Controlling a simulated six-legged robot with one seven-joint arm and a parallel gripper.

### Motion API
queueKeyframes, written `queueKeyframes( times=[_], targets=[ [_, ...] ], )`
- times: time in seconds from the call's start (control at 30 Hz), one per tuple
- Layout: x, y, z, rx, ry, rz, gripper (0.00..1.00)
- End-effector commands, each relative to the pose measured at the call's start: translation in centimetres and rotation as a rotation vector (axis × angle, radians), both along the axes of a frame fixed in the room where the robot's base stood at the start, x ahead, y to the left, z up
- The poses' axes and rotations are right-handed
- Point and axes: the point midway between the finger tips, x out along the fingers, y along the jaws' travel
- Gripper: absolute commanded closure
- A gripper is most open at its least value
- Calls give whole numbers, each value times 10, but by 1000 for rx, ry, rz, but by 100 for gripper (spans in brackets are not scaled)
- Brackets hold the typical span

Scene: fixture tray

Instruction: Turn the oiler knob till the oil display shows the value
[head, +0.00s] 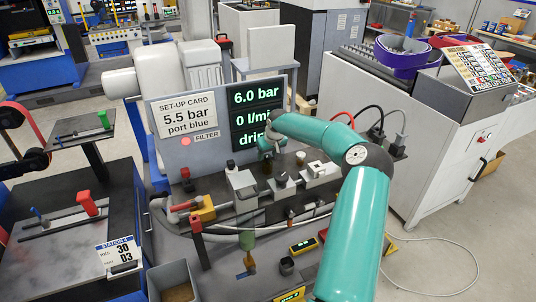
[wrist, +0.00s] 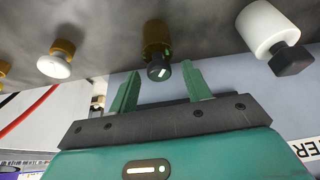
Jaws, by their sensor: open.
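A small dark knob (wrist: 160,71) with a white mark sits on a brass-coloured body (wrist: 155,38) in the wrist view. I cannot read a label that marks it as the oiler knob. My gripper (wrist: 160,72) is open, one green finger on each side of the knob, with a gap visible on both sides. The display panel (head: 256,93) in the head view reads 6.0 bar and 0 l/min. Its third line begins "dri"; my arm hides the rest, so no oil value can be read. My fingertips are not clear in the head view.
A white cylinder with a black knob (wrist: 291,60) is at the right in the wrist view; a brass fitting with a white end (wrist: 54,65) is at the left. A set-up card (head: 188,115) reads 5.5 bar, port blue. Metal blocks (head: 318,170) stand below my arm.

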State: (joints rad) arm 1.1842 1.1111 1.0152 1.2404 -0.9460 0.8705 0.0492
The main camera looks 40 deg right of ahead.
Motion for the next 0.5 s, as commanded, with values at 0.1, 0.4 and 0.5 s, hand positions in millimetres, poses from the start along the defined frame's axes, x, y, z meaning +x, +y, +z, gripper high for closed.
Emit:
queueKeyframes(
  times=[0.1,0.4,0.5],
  targets=[
    [0,0,0,0,0,0,51],
    [0,0,0,0,0,-1,93],
    [0,0,0,0,0,-1,96]
  ],
)
